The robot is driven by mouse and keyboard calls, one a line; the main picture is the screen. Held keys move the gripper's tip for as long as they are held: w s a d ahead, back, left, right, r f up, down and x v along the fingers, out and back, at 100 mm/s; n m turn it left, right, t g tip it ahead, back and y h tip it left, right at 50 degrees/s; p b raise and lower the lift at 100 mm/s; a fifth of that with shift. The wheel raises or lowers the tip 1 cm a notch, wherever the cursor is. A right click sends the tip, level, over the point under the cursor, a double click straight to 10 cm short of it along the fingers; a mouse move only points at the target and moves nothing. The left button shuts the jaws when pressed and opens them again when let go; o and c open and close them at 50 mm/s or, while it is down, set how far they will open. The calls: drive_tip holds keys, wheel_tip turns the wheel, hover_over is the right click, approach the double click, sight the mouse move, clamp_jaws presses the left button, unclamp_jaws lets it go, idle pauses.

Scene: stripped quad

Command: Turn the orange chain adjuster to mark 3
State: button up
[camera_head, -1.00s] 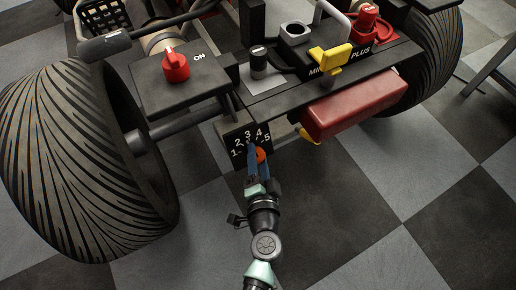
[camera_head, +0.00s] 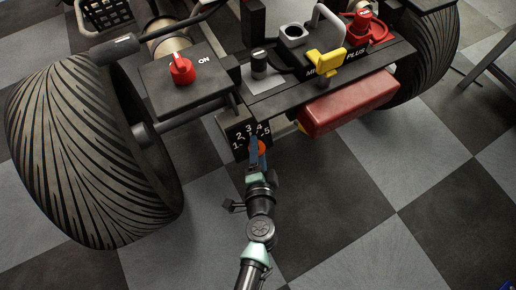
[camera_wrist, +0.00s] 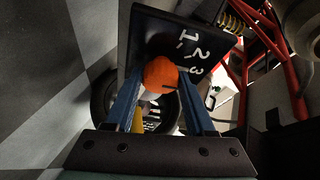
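The orange chain adjuster (camera_head: 262,147) is a round knob on the front of a dark plate (camera_head: 236,143) with white marks 1 to 5. My gripper (camera_head: 258,155) reaches up to it from below with two blue fingers. The wrist view shows marks 1, 2 and 3.
A large tyre (camera_head: 75,150) stands left of the plate. Above it are a box with a red ON knob (camera_head: 182,69) and a shelf with a yellow handle (camera_head: 326,63). A red block (camera_head: 350,103) hangs at the right. The checkered floor in front is clear.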

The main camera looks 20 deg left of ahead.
drive_tip(key=o, duration=0.3)
drive_tip(key=shift+o, duration=0.2)
drive_tip(key=p+v, duration=0.1)
drive_tip(key=v, duration=1.2)
